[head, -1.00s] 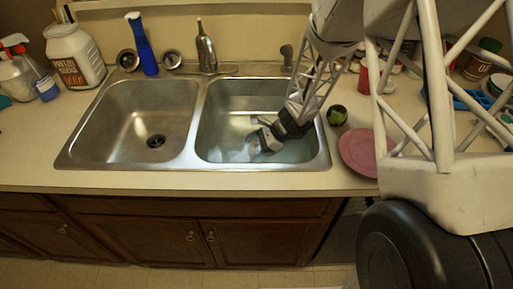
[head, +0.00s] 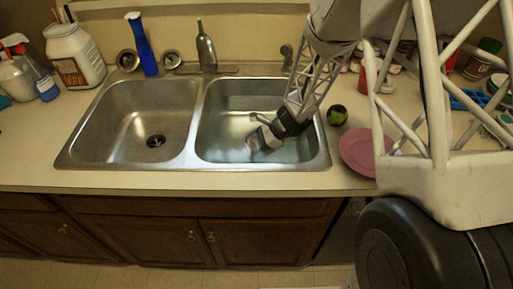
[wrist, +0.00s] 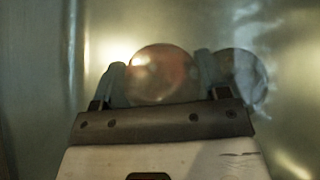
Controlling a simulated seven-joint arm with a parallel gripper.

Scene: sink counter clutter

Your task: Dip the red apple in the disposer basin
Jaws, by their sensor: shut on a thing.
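My gripper (head: 256,143) reaches down into the right basin (head: 212,120) of the steel double sink. In the wrist view, my gripper (wrist: 160,85) is shut on a round, dull reddish thing, the red apple (wrist: 163,75), with one finger on each side. The apple looks blurred and pale, as if in water; in the head view only a hint of red shows at the fingertips. The left basin (head: 115,125) is empty, with a dark drain (head: 155,141). I cannot tell from any marking which basin is the disposer one.
A greyish round shape (wrist: 245,78) shows beside the right finger; I cannot tell what it is. A dark green round fruit (head: 337,115) and a pink plate (head: 358,152) lie right of the sink.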

